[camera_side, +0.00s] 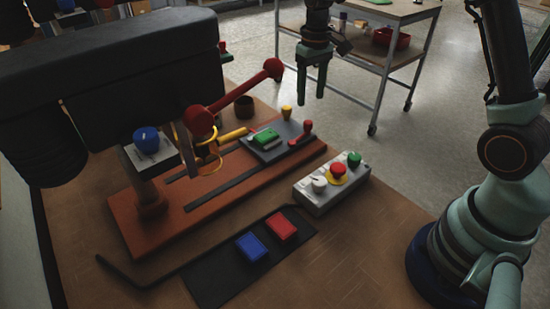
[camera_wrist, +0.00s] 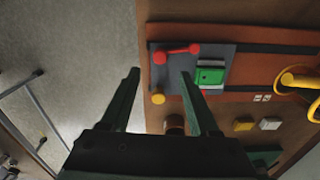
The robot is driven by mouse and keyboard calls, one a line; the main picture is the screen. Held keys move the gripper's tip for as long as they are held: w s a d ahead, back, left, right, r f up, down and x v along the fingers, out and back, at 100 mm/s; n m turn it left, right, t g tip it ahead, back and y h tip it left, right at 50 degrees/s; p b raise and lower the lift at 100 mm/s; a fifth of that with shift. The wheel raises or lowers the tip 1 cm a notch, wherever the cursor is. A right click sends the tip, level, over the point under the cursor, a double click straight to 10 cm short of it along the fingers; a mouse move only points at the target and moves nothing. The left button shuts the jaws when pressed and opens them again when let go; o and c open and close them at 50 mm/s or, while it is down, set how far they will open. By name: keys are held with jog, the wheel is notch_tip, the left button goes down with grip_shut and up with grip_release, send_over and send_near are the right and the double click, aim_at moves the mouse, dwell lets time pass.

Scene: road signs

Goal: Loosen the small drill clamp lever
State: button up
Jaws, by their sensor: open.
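A small red lever with a round knob (camera_side: 301,131) lies on the grey clamp plate (camera_side: 266,152) of the drill's orange base. It also shows in the wrist view (camera_wrist: 178,50). Beside it a green block (camera_side: 265,137) sits on the plate; it shows in the wrist view too (camera_wrist: 210,75). A yellow knob (camera_side: 287,112) stands at the plate's edge. My gripper (camera_side: 311,98) hangs above and beyond the plate in the side view, fingers pointing down, open and empty. In the wrist view its fingers (camera_wrist: 160,74) are apart, with the right fingertip appearing near the green block.
The drill's large red-ended lever (camera_side: 240,92) and dark head (camera_side: 110,75) rise at the left. A button box (camera_side: 332,184) stands right of the base. A mat (camera_side: 205,285) with blue and red blocks lies in front. A wheeled cart (camera_side: 290,45) stands behind.

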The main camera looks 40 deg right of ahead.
aim_at(308, 122)
notch_tip(308, 122, down, 8)
jog(key=shift+r, duration=0.15)
dwell(0.3)
grip_shut()
dwell(1.3)
